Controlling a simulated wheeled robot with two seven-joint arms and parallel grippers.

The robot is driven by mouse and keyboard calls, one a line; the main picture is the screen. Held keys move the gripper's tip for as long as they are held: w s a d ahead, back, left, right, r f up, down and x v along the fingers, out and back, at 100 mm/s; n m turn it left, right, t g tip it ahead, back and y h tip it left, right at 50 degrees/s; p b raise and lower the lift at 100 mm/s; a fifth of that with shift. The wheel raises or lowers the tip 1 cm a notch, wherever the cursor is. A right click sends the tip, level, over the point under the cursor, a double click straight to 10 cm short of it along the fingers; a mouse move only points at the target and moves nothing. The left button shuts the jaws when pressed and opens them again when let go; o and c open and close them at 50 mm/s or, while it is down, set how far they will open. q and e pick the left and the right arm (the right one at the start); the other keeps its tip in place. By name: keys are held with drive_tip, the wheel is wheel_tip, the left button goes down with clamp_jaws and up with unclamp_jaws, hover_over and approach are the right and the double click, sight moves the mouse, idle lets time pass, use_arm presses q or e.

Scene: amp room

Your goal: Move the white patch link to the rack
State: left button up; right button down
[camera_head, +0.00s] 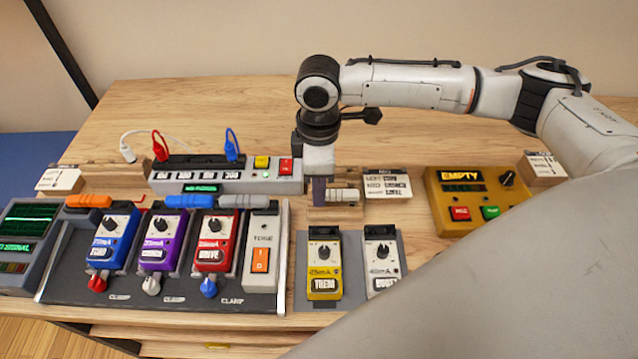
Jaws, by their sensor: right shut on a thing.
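My right gripper (319,190) points straight down at the middle of the table. It is shut at one end of the white patch link (345,195), a pale ribbed piece that lies level at a small wooden rack (350,212). The gripper hides the link's left end, and I cannot tell whether the link rests on the wood or is just above it. A card (387,185) stands beside this rack. A grey link (230,201), a blue link (190,201) and an orange link (88,201) lie along the tops of the pedals. My left gripper is not in view.
A power strip (215,176) with plugs stands behind the pedalboard (185,295). Yellow (324,280) and white (381,262) pedals stand just in front of the rack. A yellow EMPTY box (452,215) is to the right. The table's back is clear.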

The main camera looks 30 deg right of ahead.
drive_tip(key=shift+f, duration=0.55)
idle(0.9)
drive_tip(key=c, duration=1.2)
unclamp_jaws()
drive_tip(key=shift+r, duration=0.1)
drive_tip(key=shift+r, duration=3.45)
drive_tip(key=shift+f, duration=0.1)
